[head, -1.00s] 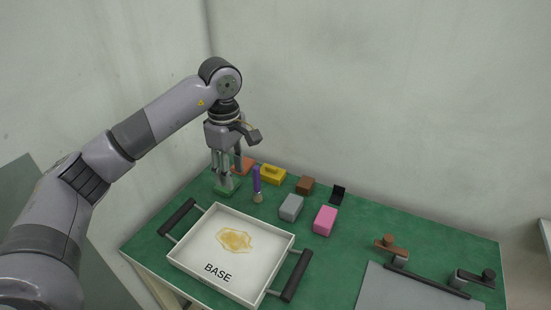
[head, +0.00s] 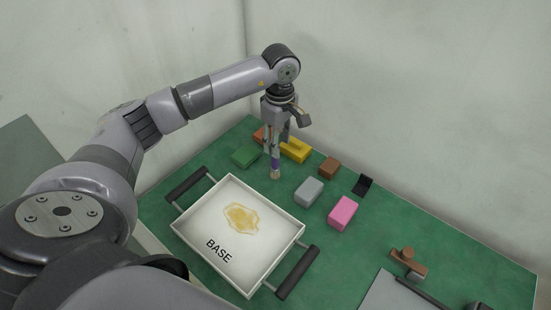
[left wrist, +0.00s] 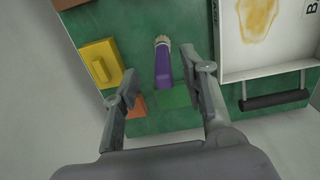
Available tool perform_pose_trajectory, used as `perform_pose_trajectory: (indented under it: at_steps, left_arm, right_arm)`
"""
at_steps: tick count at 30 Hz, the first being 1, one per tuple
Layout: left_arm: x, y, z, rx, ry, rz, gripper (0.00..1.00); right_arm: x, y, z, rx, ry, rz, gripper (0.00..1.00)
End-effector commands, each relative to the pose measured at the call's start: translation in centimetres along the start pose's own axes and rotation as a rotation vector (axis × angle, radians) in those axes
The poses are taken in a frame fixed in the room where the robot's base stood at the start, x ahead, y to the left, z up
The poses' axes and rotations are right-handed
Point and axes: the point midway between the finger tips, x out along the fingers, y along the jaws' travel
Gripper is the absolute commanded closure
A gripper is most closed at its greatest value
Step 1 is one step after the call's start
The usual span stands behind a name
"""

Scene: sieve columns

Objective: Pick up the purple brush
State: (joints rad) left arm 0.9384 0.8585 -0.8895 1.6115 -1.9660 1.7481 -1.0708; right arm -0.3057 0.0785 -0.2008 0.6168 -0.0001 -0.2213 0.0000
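The purple brush (head: 275,168) is on the green table behind the tray, with its pale bristle end (left wrist: 162,41) toward me in the head view. My left gripper (head: 273,152) is right above it, pointing down, and partly hides the handle. In the left wrist view the purple handle (left wrist: 163,68) lies between the two spread fingers (left wrist: 167,80), with a gap on each side. The left gripper is open and empty. I cannot tell whether the fingertips are at the handle's height. My right gripper is not in view.
A green block (head: 246,156), an orange block (head: 259,135) and a yellow block (head: 297,150) are close around the gripper. Grey (head: 309,191), pink (head: 342,213) and brown (head: 329,167) blocks are to the right. The white BASE tray (head: 284,243) is in front.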

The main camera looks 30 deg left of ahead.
Motion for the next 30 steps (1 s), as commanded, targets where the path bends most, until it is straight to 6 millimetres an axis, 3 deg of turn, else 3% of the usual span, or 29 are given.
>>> perform_pose_trajectory:
  at_steps: [3, 11, 19, 28, 30]
  left_arm:
    - [1.8, -0.1, 0.0, 0.000, 0.000, -0.003, 0.60]
    - [3.6, -0.1, -0.1, 0.000, -0.001, -0.003, 0.60]
    - [7.4, -0.3, -0.5, 0.000, -0.001, -0.002, 0.60]
    - [8.0, -0.2, -0.6, 0.000, 0.001, 0.001, 0.60]
    - [8.0, -0.2, -0.6, 0.000, 0.001, 0.001, 0.64]
  right_arm:
    - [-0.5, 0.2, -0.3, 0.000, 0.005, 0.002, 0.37]
    - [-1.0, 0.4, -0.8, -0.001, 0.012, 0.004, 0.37]
    - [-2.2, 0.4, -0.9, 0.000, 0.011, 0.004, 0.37]
    - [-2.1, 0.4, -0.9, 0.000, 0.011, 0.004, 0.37]
    - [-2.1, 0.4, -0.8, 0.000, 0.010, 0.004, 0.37]
